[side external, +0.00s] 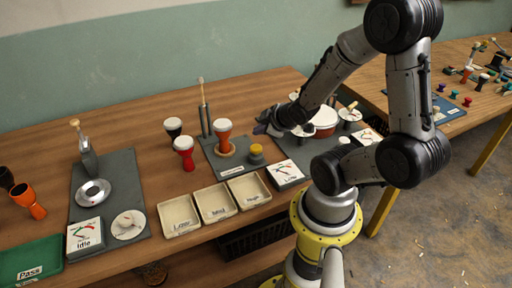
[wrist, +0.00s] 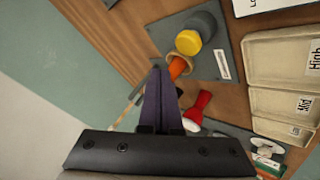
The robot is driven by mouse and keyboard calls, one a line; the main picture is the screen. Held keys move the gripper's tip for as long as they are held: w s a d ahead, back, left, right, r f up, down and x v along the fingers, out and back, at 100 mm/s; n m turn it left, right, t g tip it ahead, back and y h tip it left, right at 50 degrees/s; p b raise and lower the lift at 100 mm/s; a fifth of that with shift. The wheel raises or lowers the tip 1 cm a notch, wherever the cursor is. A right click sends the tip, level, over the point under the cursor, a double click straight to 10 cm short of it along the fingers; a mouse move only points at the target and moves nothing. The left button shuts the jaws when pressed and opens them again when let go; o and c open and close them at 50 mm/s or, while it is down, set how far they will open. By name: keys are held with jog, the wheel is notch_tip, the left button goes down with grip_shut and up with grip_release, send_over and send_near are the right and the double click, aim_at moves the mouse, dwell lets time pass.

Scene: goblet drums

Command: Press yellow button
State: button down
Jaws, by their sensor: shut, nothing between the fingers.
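The yellow button (side external: 256,150) sits on a dark round base on the grey mat (side external: 213,160), at the mat's right side. In the wrist view the yellow button (wrist: 188,42) shows above and right of the fingertips. My gripper (side external: 264,124) is shut and empty, raised above the table near the button and apart from it. In the wrist view the purple-grey fingers of my gripper (wrist: 160,74) are together.
An orange goblet drum (side external: 223,136) stands on a wooden ring left of the button. A red drum (side external: 185,152) and a black drum (side external: 172,126) stand farther left. Three label-fronted trays (side external: 214,221) line the front edge. A dial box (side external: 285,173) stands right of the button.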

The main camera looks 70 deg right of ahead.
jog(key=shift+r, duration=0.85)
jog(key=shift+w+a, duration=0.15)
jog(key=shift+a, duration=0.1)
jog(key=w+a+r+n+t+y, duration=0.1)
jog(key=w+a+r, duration=0.1)
jog(key=a+r, duration=0.4)
jog(key=w+a+r+n+t+y, duration=0.1)
jog(key=w+a+r, duration=0.25)
jog(key=r, duration=0.35)
jog(key=s+a+m+g+y, duration=0.3)
jog(key=s+a, duration=0.4)
jog(key=s, duration=0.5)
jog(key=shift+s+a+r+m+g, duration=0.35)
jog(key=shift+m+g, duration=0.25)
jog(key=shift+m, duration=0.1)
